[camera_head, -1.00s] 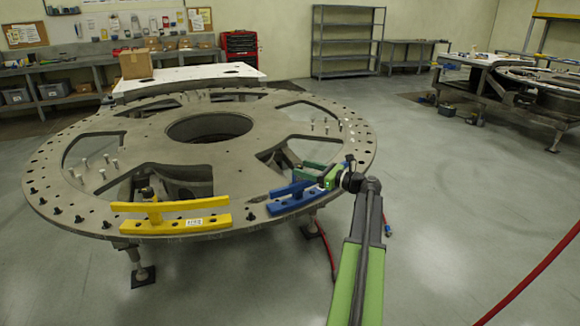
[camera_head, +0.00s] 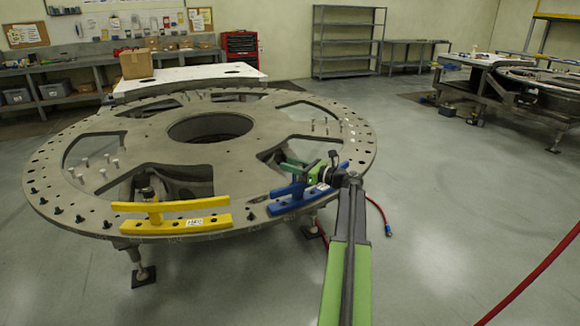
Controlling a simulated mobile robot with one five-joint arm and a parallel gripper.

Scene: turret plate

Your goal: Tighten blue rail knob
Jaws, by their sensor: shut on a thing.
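The blue rail (camera_head: 296,201) sits on the front right rim of the round turret plate (camera_head: 215,153). My gripper (camera_head: 298,173), with green jaws, is at the raised middle of the blue rail. Its jaws are closed around the spot where the rail's knob would sit. The knob itself is hidden by the jaws and too small to make out. The rail's right part is partly covered by my gripper and wrist.
Several upright pins stick up from the plate. A red hose (camera_head: 378,211) lies right of the plate. The floor to the right is open.

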